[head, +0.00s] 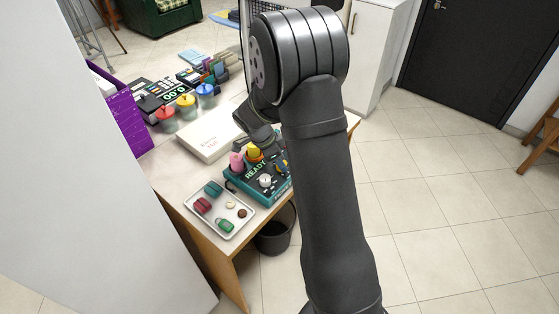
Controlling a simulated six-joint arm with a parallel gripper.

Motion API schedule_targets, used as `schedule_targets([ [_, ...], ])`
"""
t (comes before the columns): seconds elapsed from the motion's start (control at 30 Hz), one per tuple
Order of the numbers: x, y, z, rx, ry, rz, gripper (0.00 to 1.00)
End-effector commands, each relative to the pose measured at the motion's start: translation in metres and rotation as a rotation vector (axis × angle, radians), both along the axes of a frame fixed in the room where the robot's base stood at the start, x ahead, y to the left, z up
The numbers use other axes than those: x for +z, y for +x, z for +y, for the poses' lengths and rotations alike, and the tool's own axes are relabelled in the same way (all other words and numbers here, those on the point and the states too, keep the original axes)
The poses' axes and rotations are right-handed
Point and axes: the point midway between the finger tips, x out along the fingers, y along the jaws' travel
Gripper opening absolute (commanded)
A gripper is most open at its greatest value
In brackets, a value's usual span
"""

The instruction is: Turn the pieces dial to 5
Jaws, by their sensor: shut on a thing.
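A teal device (246,186) with a dark top panel stands near the front right edge of the table. Its display (256,168) reads "READY". A white dial (265,181) sits on the panel below the display; its setting is too small to read. A pink piece (236,162) and a yellow piece (253,151) stand at the device's back edge. My gripper (268,142) is low over the back of the device, beside the yellow piece. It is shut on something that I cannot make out. My arm hides the device's right side and part of the fingers.
A tray (207,227) with several small coloured items lies left of the device. A white box (209,134) lies behind it. Red (165,114), yellow (186,101) and blue (206,91) topped containers stand farther back. A purple box (127,122) stands at left. A dark bin (273,237) is below.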

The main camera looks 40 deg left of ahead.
Motion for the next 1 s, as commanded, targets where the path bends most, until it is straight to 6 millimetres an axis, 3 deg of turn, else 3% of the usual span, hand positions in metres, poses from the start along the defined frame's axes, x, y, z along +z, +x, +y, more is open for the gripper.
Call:
schedule_targets([
  [0.4, -0.001, -0.001, 0.0, -0.007, 0.001, 0.002, 0.08],
  [0.43, -0.001, -0.001, 0.0, -0.006, 0.001, 0.001, 0.35],
  [0.53, -0.001, 0.0, 0.0, -0.005, 0.001, 0.001, 0.53],
  [0.83, 0.001, 0.0, 0.0, -0.005, 0.001, 0.001, 0.53],
  [1.0, 0.017, -0.005, 0.005, -0.005, 0.003, -0.002, 0.53],
])
